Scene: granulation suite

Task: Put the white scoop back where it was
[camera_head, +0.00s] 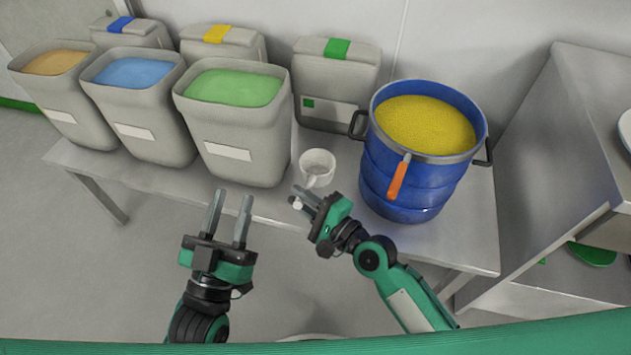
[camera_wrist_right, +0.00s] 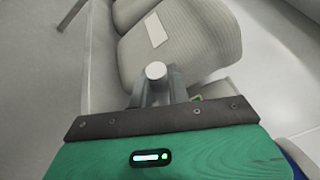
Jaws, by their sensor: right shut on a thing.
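The white scoop (camera_head: 317,166) shows in the head view as a small white cup, between the green-filled bin and the blue drum. My right gripper (camera_head: 305,199) is shut on its handle; the round white handle end (camera_wrist_right: 155,70) shows between the fingers in the right wrist view. The scoop's bowl is hidden in the wrist view. In the head view I cannot tell whether the scoop touches the table. My left gripper (camera_head: 229,213) is open and empty, in front of the table's edge, to the left of the scoop.
Open grey bins hold orange (camera_head: 56,63), blue (camera_head: 134,73) and green (camera_head: 234,88) material. Lidded bins (camera_head: 335,75) stand behind. A blue drum (camera_head: 405,180) of yellow granules has an orange-handled tool (camera_head: 398,180) at its rim. The steel table (camera_head: 470,220) is bare at front right; a steel shelf unit (camera_head: 560,150) stands right.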

